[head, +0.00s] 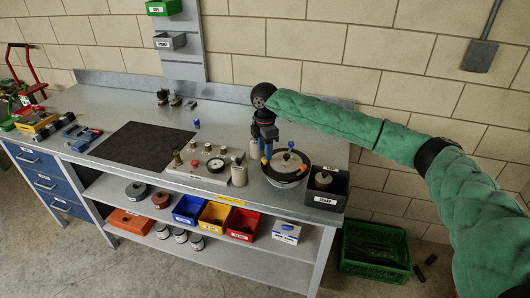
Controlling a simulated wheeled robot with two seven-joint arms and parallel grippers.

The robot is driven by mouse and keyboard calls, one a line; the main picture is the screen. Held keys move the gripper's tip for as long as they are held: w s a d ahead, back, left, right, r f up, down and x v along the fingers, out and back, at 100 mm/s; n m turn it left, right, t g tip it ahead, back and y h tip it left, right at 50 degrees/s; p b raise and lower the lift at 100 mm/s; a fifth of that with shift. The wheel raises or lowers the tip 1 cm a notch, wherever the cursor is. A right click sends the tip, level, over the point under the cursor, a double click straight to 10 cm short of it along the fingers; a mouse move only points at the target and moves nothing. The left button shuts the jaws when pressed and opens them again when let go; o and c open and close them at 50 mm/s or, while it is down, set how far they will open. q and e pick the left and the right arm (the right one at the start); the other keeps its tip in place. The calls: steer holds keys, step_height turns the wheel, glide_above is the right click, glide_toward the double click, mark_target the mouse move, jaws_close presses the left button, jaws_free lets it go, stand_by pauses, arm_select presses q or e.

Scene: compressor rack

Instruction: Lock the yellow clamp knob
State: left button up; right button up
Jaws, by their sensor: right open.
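My right arm reaches in from the right, and its gripper (265,152) points down over the bench beside the left rim of a round pot (285,180). The jaws are open, with nothing visible between them. The gripper hides part of the pot's left side. My left gripper is not in view.
A grey panel (208,175) with several knobs and a gauge lies left of the gripper, with a grey cylinder (239,174) at its right end. A black bin (326,190) stands right of the pot. A dark mat (142,147) lies on the bench. A wall stands behind.

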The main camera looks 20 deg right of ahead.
mark_target(264, 160)
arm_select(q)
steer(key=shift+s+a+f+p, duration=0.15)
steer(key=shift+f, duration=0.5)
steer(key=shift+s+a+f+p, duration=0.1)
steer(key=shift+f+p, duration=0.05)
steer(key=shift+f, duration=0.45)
arm_select(e)
steer(key=shift+f, duration=1.35)
jaws_close()
